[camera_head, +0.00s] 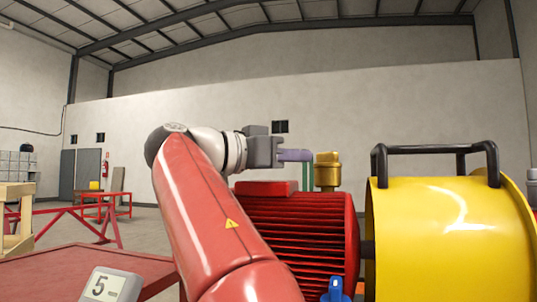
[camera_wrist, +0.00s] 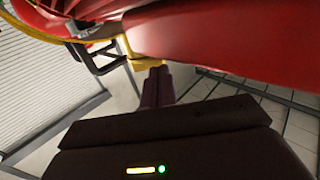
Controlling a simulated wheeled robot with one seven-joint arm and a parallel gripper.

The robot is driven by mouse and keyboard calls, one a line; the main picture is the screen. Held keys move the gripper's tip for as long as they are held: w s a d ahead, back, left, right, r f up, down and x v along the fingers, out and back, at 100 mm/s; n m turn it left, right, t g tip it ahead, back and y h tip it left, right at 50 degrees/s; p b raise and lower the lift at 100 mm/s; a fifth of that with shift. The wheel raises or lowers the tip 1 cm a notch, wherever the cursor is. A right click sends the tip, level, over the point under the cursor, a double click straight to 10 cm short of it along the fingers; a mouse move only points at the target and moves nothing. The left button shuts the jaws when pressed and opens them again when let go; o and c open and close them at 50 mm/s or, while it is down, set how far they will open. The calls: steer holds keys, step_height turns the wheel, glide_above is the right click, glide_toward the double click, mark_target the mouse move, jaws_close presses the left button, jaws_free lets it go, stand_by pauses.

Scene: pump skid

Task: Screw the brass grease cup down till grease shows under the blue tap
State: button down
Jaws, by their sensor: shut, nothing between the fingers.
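The brass grease cup (camera_head: 327,171) stands upright on top beside the red finned motor (camera_head: 300,235) in the head view. My gripper (camera_head: 308,155) is shut and empty, with its purple fingers level and pointing right at the cup's upper part. The fingertips look close to the cup, but I cannot tell whether they touch it. In the wrist view my fingers (camera_wrist: 157,72) are together, and a brass-yellow piece, probably the cup (camera_wrist: 147,62), shows just beyond their tips. The blue tap (camera_head: 336,290) is at the bottom edge of the head view. No grease is visible; the space under the tap is out of frame.
A large yellow drum-shaped guard (camera_head: 450,240) with a black handle (camera_head: 435,150) stands right of the cup. The air above the cup is clear.

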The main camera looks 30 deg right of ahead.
steer(key=shift+s+d, duration=0.1)
steer(key=shift+d, duration=0.8)
steer(key=shift+d, duration=0.1)
steer(key=shift+d+f, duration=0.1)
steer(key=shift+d, duration=0.15)
steer(key=shift+w+d+b, duration=0.2)
steer(key=shift+w+b, duration=0.05)
steer(key=shift+b, duration=0.25)
